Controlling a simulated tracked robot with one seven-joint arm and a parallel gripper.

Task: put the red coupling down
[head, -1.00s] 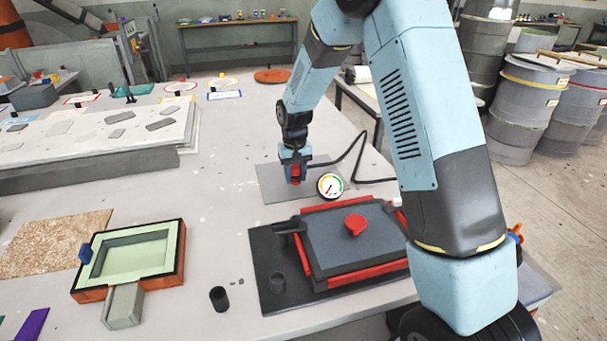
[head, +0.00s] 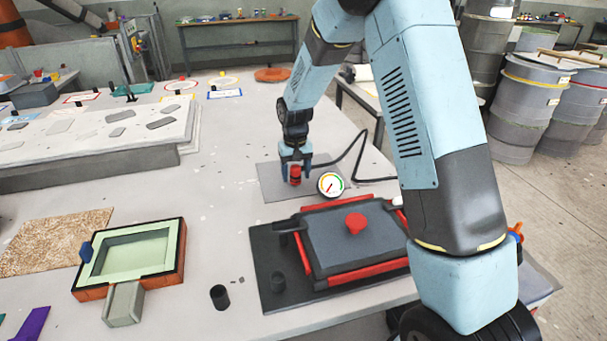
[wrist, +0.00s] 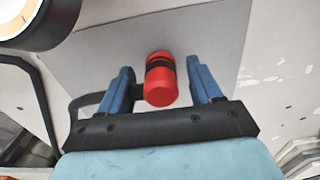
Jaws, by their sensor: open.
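The red coupling (head: 295,175), a small red cylinder with a dark band, stands on the grey mat (head: 273,194) on the table. My gripper (head: 295,172) is above and around it, with blue fingers apart on its two sides. In the wrist view the coupling (wrist: 160,80) sits between the open fingers of my gripper (wrist: 160,88), with a visible gap on each side. The coupling's far end rests over the grey mat (wrist: 120,35); the exact contact is hard to see.
A round pressure gauge (head: 330,185) with a black hose stands just right of the coupling. A dark lidded mould with red edges (head: 355,240) lies nearer. A green-lined mould (head: 133,255) and a black cup (head: 219,297) are at front left.

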